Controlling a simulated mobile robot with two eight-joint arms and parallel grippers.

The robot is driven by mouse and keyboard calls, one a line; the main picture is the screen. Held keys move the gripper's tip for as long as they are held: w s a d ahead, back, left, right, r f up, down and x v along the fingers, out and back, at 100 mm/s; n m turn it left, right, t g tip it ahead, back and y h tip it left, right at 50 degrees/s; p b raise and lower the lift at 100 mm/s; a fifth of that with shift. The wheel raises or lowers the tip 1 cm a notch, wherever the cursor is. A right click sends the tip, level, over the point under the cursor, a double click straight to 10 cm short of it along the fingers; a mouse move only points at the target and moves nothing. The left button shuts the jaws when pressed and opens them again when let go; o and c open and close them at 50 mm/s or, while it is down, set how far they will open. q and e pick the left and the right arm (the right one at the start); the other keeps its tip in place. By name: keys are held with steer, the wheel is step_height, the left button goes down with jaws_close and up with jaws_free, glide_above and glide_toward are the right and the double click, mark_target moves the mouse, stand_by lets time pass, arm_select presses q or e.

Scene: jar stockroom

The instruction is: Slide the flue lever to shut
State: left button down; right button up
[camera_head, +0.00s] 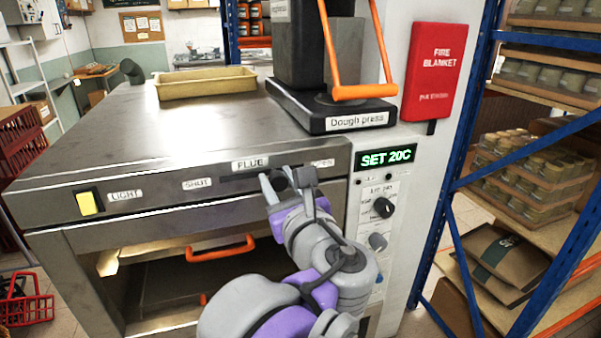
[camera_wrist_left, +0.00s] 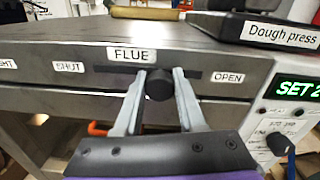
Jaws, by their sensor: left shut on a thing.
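The flue lever is a round black knob (camera_wrist_left: 159,84) in a dark horizontal slot on the steel oven front (camera_head: 130,200). The slot runs between the SHUT label (camera_wrist_left: 69,67) on the left and the OPEN label (camera_wrist_left: 228,78) on the right. The knob stands a little right of the slot's middle, below and right of the FLUE label (camera_wrist_left: 131,54). My left gripper (camera_head: 285,180) is at the slot, its two grey fingers on either side of the knob, shut on it. In the head view the fingers partly hide the knob and slot. My right gripper is not in view.
A dough press (camera_head: 345,110) and a tan tray (camera_head: 205,83) stand on the oven top. Below the slot is an orange handle (camera_head: 220,250). Right are control knobs (camera_head: 384,208), a red fire blanket (camera_head: 434,72) and a blue rack (camera_head: 462,115).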

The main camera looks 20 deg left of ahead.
mark_target(225, 179)
arm_select(q)
steer(key=s+a, duration=0.1)
steer(key=a, duration=0.1)
steer(key=s+a+p, duration=0.1)
steer(key=a, duration=0.1)
steer(key=s+a, duration=0.2)
steer(key=shift+s+a+r, duration=0.1)
steer(key=shift+a, duration=0.05)
steer(key=shift+s+a, duration=0.15)
steer(key=shift+a, duration=0.1)
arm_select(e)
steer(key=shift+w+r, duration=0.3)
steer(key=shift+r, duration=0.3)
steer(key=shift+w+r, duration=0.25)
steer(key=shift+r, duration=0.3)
arm_select(q)
steer(key=c, duration=0.8)
jaws_free()
steer(key=o, duration=0.3)
steer(key=shift+s+a, duration=0.1)
steer(key=shift+a, duration=0.05)
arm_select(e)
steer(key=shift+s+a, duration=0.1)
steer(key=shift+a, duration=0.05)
